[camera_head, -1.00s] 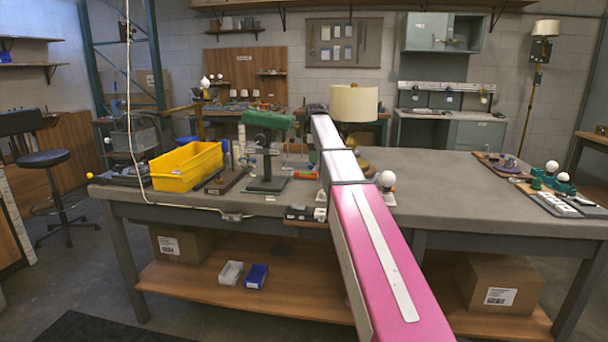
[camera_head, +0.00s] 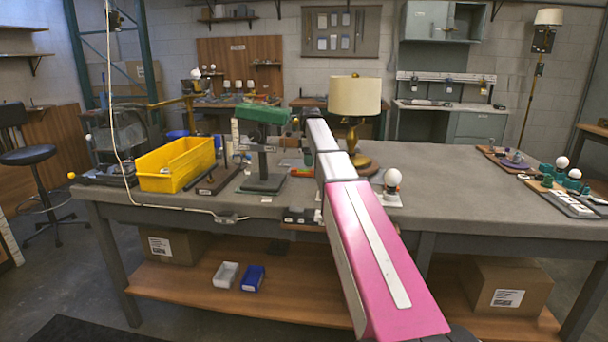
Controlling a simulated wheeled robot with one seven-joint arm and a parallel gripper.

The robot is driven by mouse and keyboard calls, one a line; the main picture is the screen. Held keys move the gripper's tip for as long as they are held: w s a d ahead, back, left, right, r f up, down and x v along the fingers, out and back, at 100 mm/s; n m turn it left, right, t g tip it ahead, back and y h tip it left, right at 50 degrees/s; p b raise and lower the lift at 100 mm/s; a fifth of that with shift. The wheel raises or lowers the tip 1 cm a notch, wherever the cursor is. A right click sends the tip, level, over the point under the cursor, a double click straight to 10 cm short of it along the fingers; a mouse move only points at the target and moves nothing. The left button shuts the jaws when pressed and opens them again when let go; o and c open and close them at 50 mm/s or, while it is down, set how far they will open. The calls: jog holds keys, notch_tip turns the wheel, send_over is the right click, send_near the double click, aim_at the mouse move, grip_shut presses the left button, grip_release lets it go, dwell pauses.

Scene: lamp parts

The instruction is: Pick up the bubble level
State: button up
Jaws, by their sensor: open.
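I cannot pick out the bubble level with certainty among the small items on the grey workbench (camera_head: 450,185). A small red-and-green item (camera_head: 302,172) lies near the middle of the bench, too small to identify. My pink and white arm reaches from the bottom right over the front edge of the bench. Its far end lies between the green-topped stand (camera_head: 262,150) and the table lamp (camera_head: 354,98). My gripper is hidden beyond the arm, so its fingers do not show.
A yellow bin (camera_head: 176,164) stands on the left of the bench. A white bulb on a base (camera_head: 392,180) stands just right of my arm. Trays of parts (camera_head: 565,200) lie at the far right. The bench between bulb and trays is clear.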

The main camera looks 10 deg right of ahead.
aim_at(309, 170)
jog(key=shift+a+f, duration=0.2)
jog(key=shift+f, duration=2.45)
jog(key=c, duration=1)
